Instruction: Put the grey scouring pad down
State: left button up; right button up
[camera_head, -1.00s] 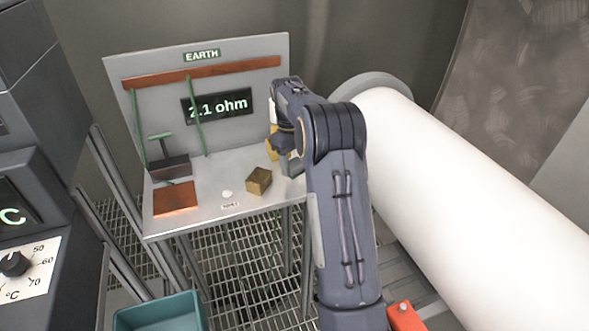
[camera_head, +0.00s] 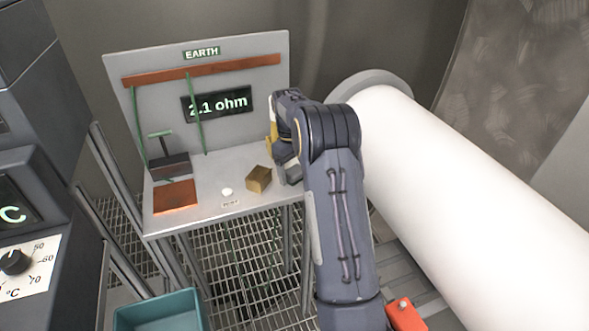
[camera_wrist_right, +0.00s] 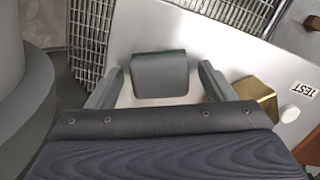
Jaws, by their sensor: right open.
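The grey scouring pad (camera_wrist_right: 160,75) shows in the right wrist view, over the pale bench top (camera_wrist_right: 207,42) and apparently resting on it. My right gripper (camera_wrist_right: 161,88) is open, with one finger on each side of the pad and a gap showing on both sides. In the head view my right gripper (camera_head: 288,170) is low at the bench's right end, right of a brass block. The pad cannot be made out there behind the gripper. My left gripper is not in view.
The brass block (camera_head: 259,179) is close to my right gripper. A white button (camera_head: 227,191), a copper plate (camera_head: 175,197) and a dark block with a green handle (camera_head: 170,164) are farther left. The earth board (camera_head: 150,60) stands behind. A large white pipe (camera_head: 450,170) runs along the right.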

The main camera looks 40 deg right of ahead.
aim_at(292, 169)
jog(key=r, duration=0.5)
jog(key=w+r, duration=0.1)
jog(key=r, duration=0.1)
jog(key=shift+r, duration=0.25)
jog(key=shift+s+a+r, duration=0.1)
jog(key=shift+r, duration=0.2)
jog(key=s+a+r+m+t+y, duration=0.1)
jog(key=s+a+r+t+y, duration=0.15)
jog(key=s+a, duration=0.75)
jog(key=s+a+r+m+t+y, duration=0.1)
jog(key=s+a+r+t, duration=0.25)
jog(key=s+a, duration=0.7)
jog(key=s+a+f+t, duration=0.1)
jog(key=s+a+f, duration=0.4)
jog(key=s, duration=0.3)
jog(key=shift+a, duration=0.8)
